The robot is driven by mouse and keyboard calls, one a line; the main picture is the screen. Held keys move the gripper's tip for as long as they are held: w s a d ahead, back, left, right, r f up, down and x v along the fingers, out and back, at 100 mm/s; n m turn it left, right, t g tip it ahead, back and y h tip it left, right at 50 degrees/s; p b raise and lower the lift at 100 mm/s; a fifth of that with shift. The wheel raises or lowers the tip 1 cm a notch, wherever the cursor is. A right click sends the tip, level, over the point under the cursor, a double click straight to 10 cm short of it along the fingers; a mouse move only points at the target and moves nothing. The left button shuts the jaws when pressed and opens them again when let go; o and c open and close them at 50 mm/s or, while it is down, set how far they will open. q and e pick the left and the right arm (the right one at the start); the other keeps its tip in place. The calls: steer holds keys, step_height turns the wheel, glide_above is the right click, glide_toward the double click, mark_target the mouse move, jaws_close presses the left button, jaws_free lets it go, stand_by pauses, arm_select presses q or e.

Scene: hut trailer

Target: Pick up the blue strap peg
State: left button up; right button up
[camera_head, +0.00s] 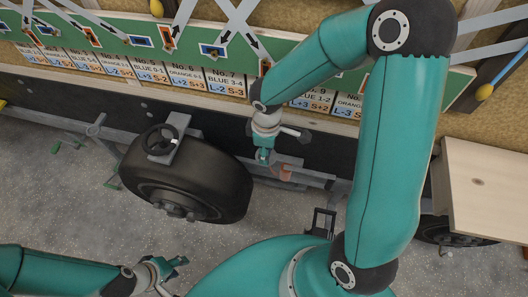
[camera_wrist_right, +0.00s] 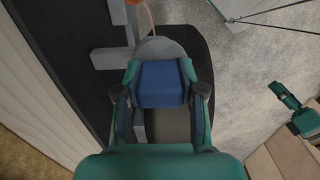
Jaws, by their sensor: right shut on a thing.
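The blue strap peg (camera_wrist_right: 160,84) is a dark blue block in the right wrist view. It sits between the two fingers of my right gripper (camera_wrist_right: 160,95), which is shut on it. In the head view my right gripper (camera_head: 264,156) points down beside the trailer's side frame, right of the big black wheel; the peg cannot be made out clearly there. My left gripper (camera_head: 172,268) is open and empty, low at the left over the grey floor. It also shows at the right edge of the right wrist view (camera_wrist_right: 294,108).
A black wheel (camera_head: 188,180) stands out from the trailer's dark side. A green board (camera_head: 130,38) with straps, coloured pegs and numbered cards (camera_head: 225,82) runs above. A wooden table (camera_head: 485,190) is at the right. Grey floor (camera_head: 70,205) lies open at the left.

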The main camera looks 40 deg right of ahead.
step_height(320, 180, up, 6)
steer(key=shift+w+r, duration=0.1)
steer(key=shift+r, duration=0.05)
steer(key=s+a+b, duration=0.4)
steer(key=s+a, duration=0.9)
steer(key=a, duration=0.2)
steer(key=shift+w, duration=0.1)
